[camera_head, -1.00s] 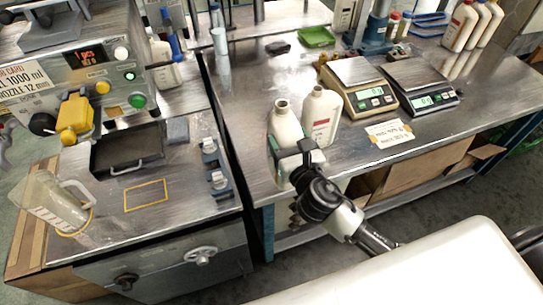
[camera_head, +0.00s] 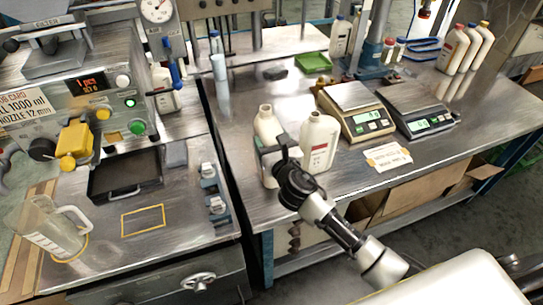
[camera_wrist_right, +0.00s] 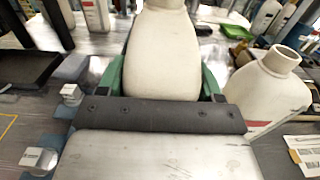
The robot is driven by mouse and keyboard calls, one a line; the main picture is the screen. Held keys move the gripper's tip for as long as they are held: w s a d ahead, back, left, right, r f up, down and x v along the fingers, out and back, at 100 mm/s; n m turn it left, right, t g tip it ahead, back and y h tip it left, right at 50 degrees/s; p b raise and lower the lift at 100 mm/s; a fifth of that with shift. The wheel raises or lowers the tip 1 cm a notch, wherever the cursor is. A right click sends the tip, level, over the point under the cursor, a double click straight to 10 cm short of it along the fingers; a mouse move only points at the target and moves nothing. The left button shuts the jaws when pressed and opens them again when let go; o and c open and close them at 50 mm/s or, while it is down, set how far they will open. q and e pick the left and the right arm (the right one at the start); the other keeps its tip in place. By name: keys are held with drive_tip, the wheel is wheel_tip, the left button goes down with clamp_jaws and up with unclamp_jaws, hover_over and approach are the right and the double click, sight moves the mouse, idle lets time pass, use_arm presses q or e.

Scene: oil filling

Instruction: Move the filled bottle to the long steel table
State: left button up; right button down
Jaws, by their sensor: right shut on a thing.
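An open-topped cream bottle (camera_head: 268,130) stands upright at the near left part of the long steel table (camera_head: 240,110). My right gripper (camera_head: 275,152) is shut around the bottle's body. In the right wrist view the same bottle (camera_wrist_right: 165,50) fills the space between the green fingers of my right gripper (camera_wrist_right: 165,85). Whether the bottle's base touches the table is hidden. A second open cream bottle with a red and white label (camera_head: 318,142) stands just right of it, and it also shows in the right wrist view (camera_wrist_right: 265,92). My left gripper is not in view.
Two scales (camera_head: 356,112) (camera_head: 418,108) stand to the right, with a paper note (camera_head: 387,157) in front. Capped bottles (camera_head: 460,48) stand at the back right. The filling machine (camera_head: 75,85) and a clear jug (camera_head: 50,228) are at left.

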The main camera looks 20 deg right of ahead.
drive_tip(key=shift+f+b, duration=0.7)
drive_tip(key=shift+f, duration=1.25)
drive_tip(key=shift+c, duration=0.8)
unclamp_jaws()
drive_tip(key=shift+f, duration=0.15)
drive_tip(key=s+b, duration=0.1)
drive_tip(key=s, duration=1.1)
drive_tip(key=shift+d, duration=0.2)
